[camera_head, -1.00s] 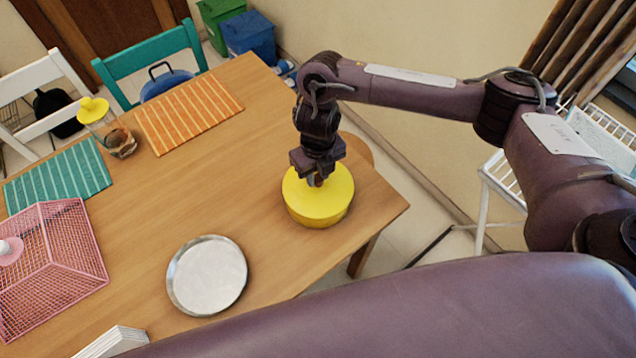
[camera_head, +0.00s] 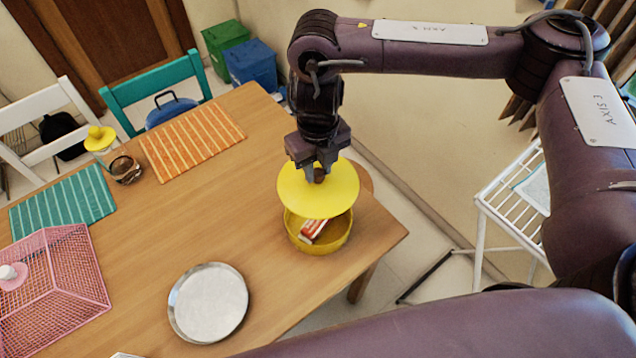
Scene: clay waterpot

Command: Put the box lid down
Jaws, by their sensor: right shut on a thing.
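The yellow box lid (camera_head: 318,198) is a round disc with a brown knob on top. My right gripper (camera_head: 318,174) is shut on the knob and holds the lid above the yellow round box (camera_head: 338,238). The lid is apart from the box and covers the back of its opening. A red and white item (camera_head: 313,230) shows inside the box at the front. The box stands on the wooden table (camera_head: 215,215) near its right corner. My left gripper is not in view.
A round metal tray (camera_head: 208,303) lies left and in front of the box. The table's middle is clear.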

